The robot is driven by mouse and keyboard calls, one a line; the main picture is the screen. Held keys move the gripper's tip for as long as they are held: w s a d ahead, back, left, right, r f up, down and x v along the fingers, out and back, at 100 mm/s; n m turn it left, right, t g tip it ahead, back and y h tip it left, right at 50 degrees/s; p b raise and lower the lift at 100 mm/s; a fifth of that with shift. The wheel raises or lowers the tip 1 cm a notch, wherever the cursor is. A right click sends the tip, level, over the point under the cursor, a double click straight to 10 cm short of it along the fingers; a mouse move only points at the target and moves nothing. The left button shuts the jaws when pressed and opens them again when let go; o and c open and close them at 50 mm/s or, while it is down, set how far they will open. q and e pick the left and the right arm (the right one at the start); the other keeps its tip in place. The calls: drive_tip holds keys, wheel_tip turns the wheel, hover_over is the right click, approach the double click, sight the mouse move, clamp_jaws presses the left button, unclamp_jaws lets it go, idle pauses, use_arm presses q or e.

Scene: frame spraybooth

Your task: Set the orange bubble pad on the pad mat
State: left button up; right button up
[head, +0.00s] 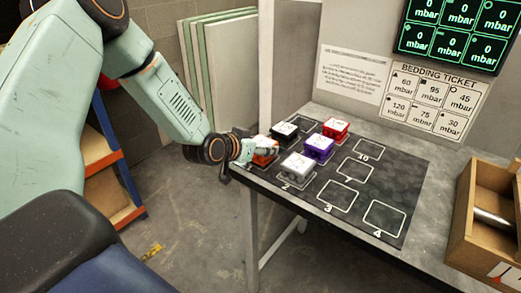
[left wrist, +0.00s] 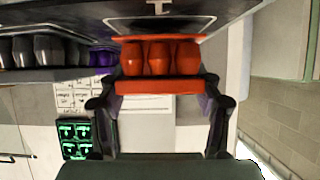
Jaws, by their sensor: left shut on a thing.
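The orange bubble pad (head: 265,148) is at the left edge of the dark pad mat (head: 345,222) in the head view, in a corner spot near the black pad. My left gripper (head: 252,150) is shut on it, reaching in from the left. My right gripper is not in view.
Black (head: 285,132), red (head: 335,128), purple (head: 319,147) and white (head: 298,167) pads stand on the mat close by. Outlines at the mat's right and front are empty. A wooden box (head: 485,225) stands on the table at the right. Boards (head: 220,55) lean behind my arm.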

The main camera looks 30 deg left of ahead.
use_arm(q)
drive_tip(key=shift+w+f, duration=0.25)
drive_tip(key=shift+f, duration=0.25)
drive_tip(key=shift+s, duration=0.15)
drive_tip(key=o, duration=0.7)
drive_tip(key=shift+s+f, duration=0.1)
drive_tip(key=o, duration=0.4)
drive_tip(key=shift+w+f, duration=0.1)
drive_tip(key=shift+w, duration=0.1)
drive_tip(key=shift+o, duration=0.2)
drive_tip(key=shift+s+r, duration=0.15)
drive_tip(key=shift+r, duration=0.05)
